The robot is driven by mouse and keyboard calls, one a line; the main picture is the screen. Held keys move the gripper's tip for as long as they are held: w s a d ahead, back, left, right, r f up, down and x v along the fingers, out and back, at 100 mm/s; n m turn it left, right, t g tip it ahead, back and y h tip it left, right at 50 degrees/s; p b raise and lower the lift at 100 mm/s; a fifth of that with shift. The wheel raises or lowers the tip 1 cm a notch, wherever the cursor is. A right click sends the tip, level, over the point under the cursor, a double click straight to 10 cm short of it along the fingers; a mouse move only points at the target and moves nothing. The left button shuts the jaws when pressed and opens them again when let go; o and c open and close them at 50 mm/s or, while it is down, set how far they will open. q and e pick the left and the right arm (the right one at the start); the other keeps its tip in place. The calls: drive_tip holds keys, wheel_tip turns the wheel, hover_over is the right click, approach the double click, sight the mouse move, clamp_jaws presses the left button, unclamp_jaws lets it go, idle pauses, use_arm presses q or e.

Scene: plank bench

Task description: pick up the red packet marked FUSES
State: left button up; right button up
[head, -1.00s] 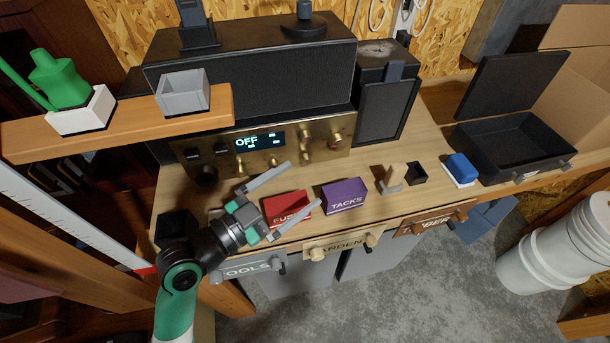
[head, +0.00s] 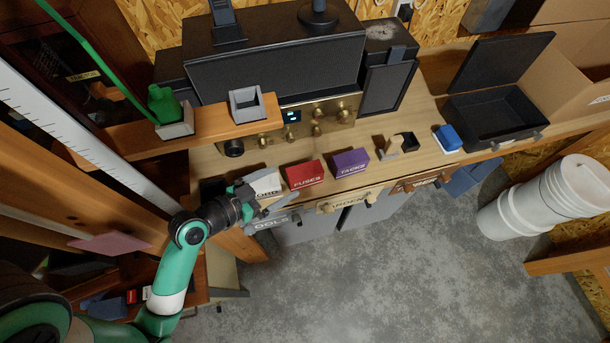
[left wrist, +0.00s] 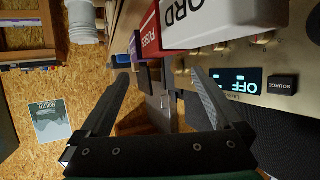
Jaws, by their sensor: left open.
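The red packet marked FUSES (head: 304,175) stands on the bench between a white packet (head: 264,184) and a purple packet marked TACKS (head: 350,162). My left gripper (head: 284,187) is open and empty, at the white packet, left of the red one. It partly covers the white packet's lettering in the head view; whether they touch I cannot tell. In the left wrist view the open fingers (left wrist: 160,76) show, with the red packet (left wrist: 148,36) beyond the white packet (left wrist: 195,22), which reads "ORD" and partly hides it. My right gripper is not in view.
A brass panel (head: 340,115) is behind the packets. A wooden piece (head: 386,148) stands right of TACKS.

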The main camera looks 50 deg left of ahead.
sight(303, 171)
use_arm(q)
drive_tip(key=x, duration=0.3)
drive_tip(key=shift+w, duration=0.2)
drive_tip(key=x, duration=0.3)
drive_tip(key=b+x, duration=0.1)
drive_tip(key=x, duration=0.1)
drive_tip(key=shift+a+f, duration=0.15)
drive_tip(key=shift+f, duration=0.15)
clamp_jaws()
